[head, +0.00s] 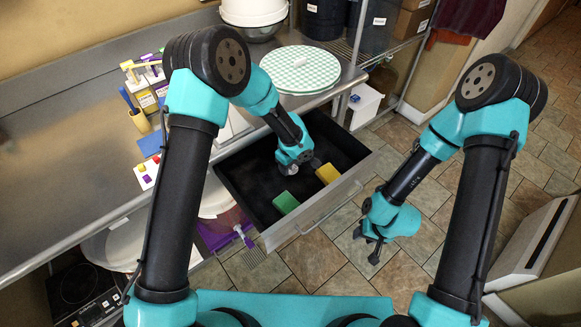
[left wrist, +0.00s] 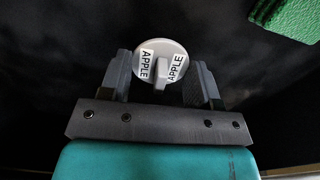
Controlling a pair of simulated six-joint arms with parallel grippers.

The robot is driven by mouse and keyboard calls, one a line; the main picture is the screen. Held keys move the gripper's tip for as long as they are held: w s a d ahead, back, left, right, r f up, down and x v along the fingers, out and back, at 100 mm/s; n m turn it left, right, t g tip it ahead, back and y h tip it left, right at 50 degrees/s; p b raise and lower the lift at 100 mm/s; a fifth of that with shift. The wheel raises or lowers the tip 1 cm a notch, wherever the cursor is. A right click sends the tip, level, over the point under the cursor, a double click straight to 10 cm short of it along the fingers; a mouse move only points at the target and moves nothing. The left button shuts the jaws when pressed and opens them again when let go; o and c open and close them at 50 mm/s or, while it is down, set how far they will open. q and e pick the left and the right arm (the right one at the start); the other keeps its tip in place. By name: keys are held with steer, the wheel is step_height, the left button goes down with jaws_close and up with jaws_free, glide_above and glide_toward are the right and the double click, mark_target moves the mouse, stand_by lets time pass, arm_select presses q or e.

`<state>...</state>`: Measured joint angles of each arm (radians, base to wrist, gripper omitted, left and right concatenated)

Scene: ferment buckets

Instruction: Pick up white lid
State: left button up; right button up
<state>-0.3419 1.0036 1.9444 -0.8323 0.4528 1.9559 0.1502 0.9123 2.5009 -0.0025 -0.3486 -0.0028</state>
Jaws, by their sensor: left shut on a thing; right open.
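A small round white-grey lid (left wrist: 160,52) with a raised bar handle and two "APPLE" labels shows in the left wrist view. In the head view my left gripper (head: 292,167) is inside the open black drawer (head: 247,185); the lid is mostly hidden there. Whether the lid touches the drawer floor I cannot tell. My right gripper (head: 370,238) is open and empty above the tiled floor, right of the drawer.
A green block (head: 286,202) and a yellow block (head: 327,173) lie in the drawer near its front. A round green-checked disc (head: 300,70) lies on the steel counter (head: 75,165). A white bucket (head: 218,200) stands below the counter.

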arm_select(q)
step_height(320, 180, up, 2)
steer(key=shift+r, duration=0.1)
steer(key=s, duration=0.5)
steer(key=s+r, duration=0.1)
steer(key=s, duration=1)
steer(key=shift+d+r, duration=0.2)
steer(key=shift+d, duration=0.15)
